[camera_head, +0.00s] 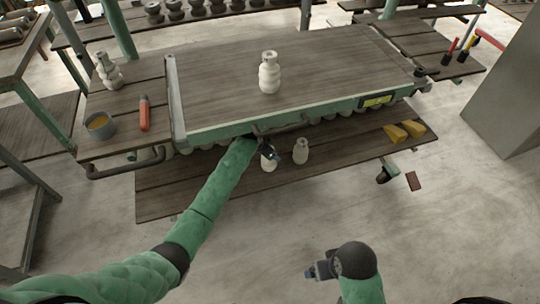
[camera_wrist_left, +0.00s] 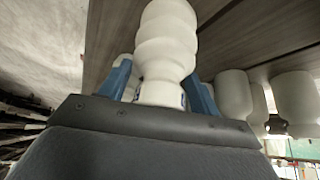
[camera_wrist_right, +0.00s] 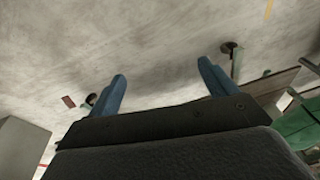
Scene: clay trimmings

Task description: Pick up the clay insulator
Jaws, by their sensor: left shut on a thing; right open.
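A pale, ribbed clay insulator (camera_wrist_left: 165,50) fills the middle of the left wrist view, between the two blue fingers of my left gripper (camera_wrist_left: 160,90), which is shut on it. In the head view my left gripper (camera_head: 272,152) reaches under the front edge of the upper table, and the held insulator (camera_head: 268,163) shows partly behind it at the lower shelf. I cannot tell whether it touches the shelf. A second insulator (camera_head: 301,151) stands upright just right of it. Another insulator (camera_head: 268,73) stands on the tabletop. My right gripper (camera_wrist_right: 165,90) is open and empty over the floor.
The upper table (camera_head: 340,60) overhangs the lower shelf (camera_head: 170,195), with several pale pieces in the shade between them. A cup (camera_head: 100,124) and red-handled tool (camera_head: 144,113) lie on the left side table.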

